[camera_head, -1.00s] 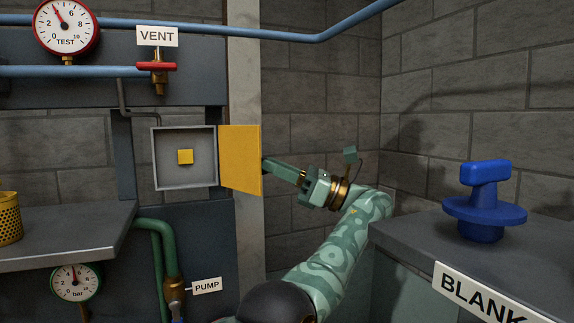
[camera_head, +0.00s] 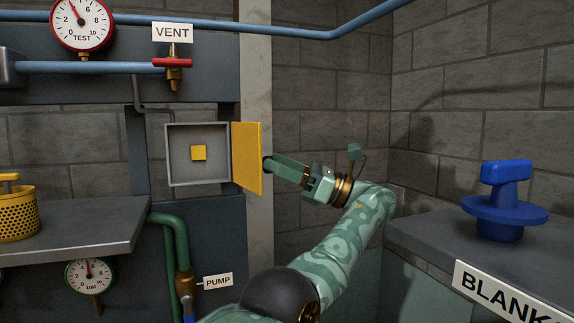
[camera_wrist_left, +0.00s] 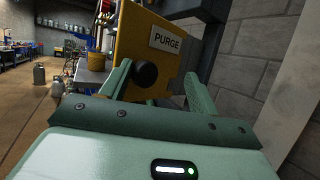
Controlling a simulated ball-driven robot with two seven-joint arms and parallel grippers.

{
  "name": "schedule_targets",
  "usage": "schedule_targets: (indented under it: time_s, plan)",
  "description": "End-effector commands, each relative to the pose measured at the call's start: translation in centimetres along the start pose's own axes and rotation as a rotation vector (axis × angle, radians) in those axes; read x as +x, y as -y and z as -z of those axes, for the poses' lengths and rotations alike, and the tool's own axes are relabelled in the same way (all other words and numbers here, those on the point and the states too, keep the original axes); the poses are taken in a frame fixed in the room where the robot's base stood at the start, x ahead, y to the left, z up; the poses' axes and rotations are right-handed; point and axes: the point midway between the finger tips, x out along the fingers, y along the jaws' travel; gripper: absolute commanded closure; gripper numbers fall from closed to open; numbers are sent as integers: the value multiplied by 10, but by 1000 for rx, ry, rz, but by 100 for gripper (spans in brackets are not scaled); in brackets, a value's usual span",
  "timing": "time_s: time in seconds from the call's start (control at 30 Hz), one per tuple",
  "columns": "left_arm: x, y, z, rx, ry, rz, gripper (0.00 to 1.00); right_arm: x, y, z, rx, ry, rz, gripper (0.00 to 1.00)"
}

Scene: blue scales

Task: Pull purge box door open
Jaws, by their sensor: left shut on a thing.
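My left gripper (camera_head: 271,164) is at the door's outer face. In the left wrist view, the door (camera_wrist_left: 140,40) carries a PURGE label (camera_wrist_left: 167,39) and a round black knob (camera_wrist_left: 144,74). The knob lies between the fingers of my left gripper, which is shut on it. The exact finger contact is hard to see. My right gripper is not in view.
A grey bench with a blue valve-like part (camera_head: 500,202) and a BLANK label (camera_head: 510,290) stands at right. A shelf (camera_head: 75,235) with a yellow basket (camera_head: 15,212) is at left. A green pipe (camera_head: 170,243) runs below the box.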

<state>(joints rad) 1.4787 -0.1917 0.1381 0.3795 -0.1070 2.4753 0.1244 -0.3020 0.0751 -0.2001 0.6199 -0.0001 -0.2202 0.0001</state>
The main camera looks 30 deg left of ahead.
Motion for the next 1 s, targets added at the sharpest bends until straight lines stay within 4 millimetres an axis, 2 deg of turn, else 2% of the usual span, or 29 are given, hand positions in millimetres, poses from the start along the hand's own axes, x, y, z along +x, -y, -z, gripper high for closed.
schedule_targets:
  time_s: [0.47, 0.57, 0.7, 0.77, 0.87, 1.0]
  plan:
    - [3, 1, 0, 0, -5, -3, 48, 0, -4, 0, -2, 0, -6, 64]
    - [4, -1, -8, -2, -3, -4, 48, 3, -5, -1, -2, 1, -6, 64]
    - [11, -7, -39, -8, 2, -5, 48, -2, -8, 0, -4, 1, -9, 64]
    - [6, -12, -33, -9, -1, -5, 48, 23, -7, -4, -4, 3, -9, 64]
    - [8, -22, -40, -9, -1, -3, 48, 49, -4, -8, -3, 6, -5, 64]
    - [20, -50, -79, -11, 1, -2, 48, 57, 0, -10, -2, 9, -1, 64]
